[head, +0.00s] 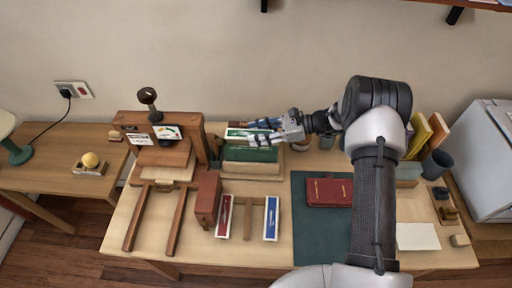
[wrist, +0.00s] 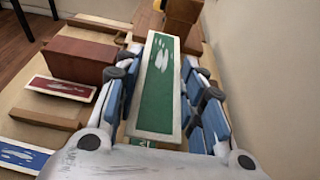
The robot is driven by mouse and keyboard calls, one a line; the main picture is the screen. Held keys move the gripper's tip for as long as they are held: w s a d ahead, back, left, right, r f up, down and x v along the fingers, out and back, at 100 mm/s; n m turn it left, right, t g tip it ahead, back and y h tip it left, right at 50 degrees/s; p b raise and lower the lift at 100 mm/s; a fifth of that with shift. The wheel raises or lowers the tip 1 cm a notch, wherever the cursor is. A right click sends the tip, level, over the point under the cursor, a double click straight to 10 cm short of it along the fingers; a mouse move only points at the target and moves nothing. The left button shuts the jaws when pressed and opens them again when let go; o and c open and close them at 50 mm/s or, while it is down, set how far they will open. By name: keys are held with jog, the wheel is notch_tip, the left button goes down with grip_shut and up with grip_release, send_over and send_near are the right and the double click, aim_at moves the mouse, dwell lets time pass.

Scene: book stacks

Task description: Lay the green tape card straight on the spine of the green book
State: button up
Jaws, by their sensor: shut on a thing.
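My gripper (head: 258,133) is shut on the green tape card (wrist: 158,85), a long green strip with pale edges and a white mark. In the wrist view the card lies lengthwise between the blue finger pads. In the head view, part of the card (head: 236,134) shows to the left of the fingers. The green book (head: 250,155) lies below the gripper, its green side facing the front. The card is over or close behind the book's top front; I cannot tell whether they touch.
A wooden press (head: 163,150) stands left of the book. A brown block (head: 206,195), a red card (head: 224,215) and a blue card (head: 271,218) are in front. A red book (head: 328,191) lies on a dark green mat (head: 315,240). Upright books (head: 422,135) stand at right.

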aim_at(248, 148)
jog(key=shift+d, duration=0.15)
jog(key=shift+f+b, duration=1.5)
jog(key=shift+f, duration=0.45)
jog(key=shift+f+b, duration=1.45)
jog(key=shift+f, duration=0.35)
dwell(2.2)
jog(key=o, duration=0.8)
jog(key=shift+r, duration=0.1)
jog(key=shift+r+p, duration=2.25)
jog(key=shift+r, duration=1.2)
